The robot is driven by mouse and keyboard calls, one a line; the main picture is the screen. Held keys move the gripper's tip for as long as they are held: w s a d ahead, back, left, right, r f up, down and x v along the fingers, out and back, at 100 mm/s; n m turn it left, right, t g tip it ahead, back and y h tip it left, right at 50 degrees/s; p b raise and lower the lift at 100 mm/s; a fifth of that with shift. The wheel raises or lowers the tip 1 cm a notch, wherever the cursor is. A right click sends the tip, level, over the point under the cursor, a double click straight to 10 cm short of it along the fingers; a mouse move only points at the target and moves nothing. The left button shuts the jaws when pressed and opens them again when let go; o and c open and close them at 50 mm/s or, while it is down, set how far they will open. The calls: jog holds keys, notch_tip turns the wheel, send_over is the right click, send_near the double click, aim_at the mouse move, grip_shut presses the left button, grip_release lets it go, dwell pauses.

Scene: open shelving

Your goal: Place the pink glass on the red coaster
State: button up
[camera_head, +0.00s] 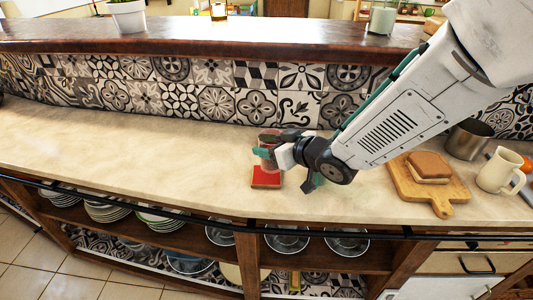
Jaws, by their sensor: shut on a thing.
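The pink glass (268,158) is upright at the middle of the counter, partly hidden by my gripper's fingers. My gripper (266,146) reaches in from the right and is shut on the pink glass. The red coaster (266,181) lies flat on the counter, with its front part showing. In the picture the glass is over the back part of the coaster. I cannot tell whether the glass touches it or is held just above it.
A wooden board (445,205) with a sandwich (428,167) lies to the right, near a cream mug (498,172) and a metal pot (468,139). A tiled wall (215,90) rises behind. The counter (110,145) is clear on the left.

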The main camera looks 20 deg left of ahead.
jog(key=shift+w+a, duration=0.2)
jog(key=shift+a, duration=0.3)
jog(key=shift+w+a, duration=0.15)
jog(key=shift+a, duration=0.3)
jog(key=shift+f, duration=1.8)
jog(key=shift+f, duration=0.15)
jog(key=o, duration=1.2)
jog(key=shift+d+r, duration=0.1)
jog(key=shift+r, duration=0.1)
jog(key=v, duration=1.2)
jog(key=shift+w, duration=0.1)
